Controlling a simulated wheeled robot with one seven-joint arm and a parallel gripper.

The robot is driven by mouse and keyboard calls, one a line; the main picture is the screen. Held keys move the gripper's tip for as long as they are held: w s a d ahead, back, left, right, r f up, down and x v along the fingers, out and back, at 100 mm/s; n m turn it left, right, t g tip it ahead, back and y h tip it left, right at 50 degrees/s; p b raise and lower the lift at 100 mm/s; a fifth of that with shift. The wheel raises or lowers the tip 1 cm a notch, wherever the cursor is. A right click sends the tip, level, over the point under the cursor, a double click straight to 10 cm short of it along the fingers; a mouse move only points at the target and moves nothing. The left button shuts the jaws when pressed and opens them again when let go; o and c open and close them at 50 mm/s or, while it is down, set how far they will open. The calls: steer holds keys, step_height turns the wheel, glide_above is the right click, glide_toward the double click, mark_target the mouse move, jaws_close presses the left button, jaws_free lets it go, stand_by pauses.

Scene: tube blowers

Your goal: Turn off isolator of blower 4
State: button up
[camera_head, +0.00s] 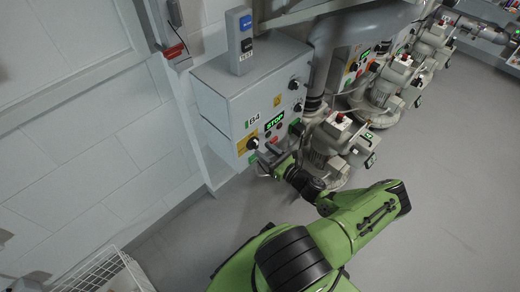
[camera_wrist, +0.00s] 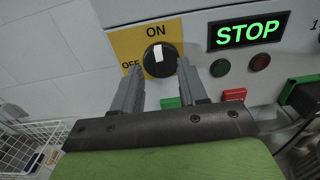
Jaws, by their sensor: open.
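The blower 4 control box (camera_head: 225,99) is a grey cabinet on the wall, marked B4, with a lit green STOP display (camera_head: 274,121). Its isolator is a black rotary knob (camera_head: 252,143) on a yellow plate. In the wrist view the knob (camera_wrist: 160,61) has a white pointer mark standing nearly upright, toward ON; OFF is at the left on the yellow plate (camera_wrist: 126,45). My gripper (camera_wrist: 158,76) is open, with its two fingers pointing at the plate, one to the lower left and one to the lower right of the knob. I cannot tell whether either finger touches it.
A blower with motor and pipes (camera_head: 335,140) stands right of the box, with more behind. A white wire basket (camera_head: 105,272) is on the floor at lower left.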

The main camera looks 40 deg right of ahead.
mark_target(256, 147)
steer(key=shift+w, duration=1.5)
jaws_close()
steer(key=shift+a+n, duration=0.1)
steer(key=shift+n, duration=0.2)
steer(key=n, duration=0.3)
steer(key=shift+a+n, duration=0.2)
steer(key=shift+n, duration=0.1)
steer(key=n, duration=0.4)
steer(key=shift+a+f+n+p, duration=0.2)
steer(key=shift+n+p, duration=0.1)
steer(key=shift+p, duration=0.1)
steer(key=n, duration=0.4)
steer(key=shift+a+f, duration=0.1)
steer(key=shift+f, duration=0.1)
steer(key=n, duration=0.5)
steer(key=shift+f+p, duration=0.25)
steer(key=shift+p, duration=0.15)
steer(key=shift+s, duration=0.1)
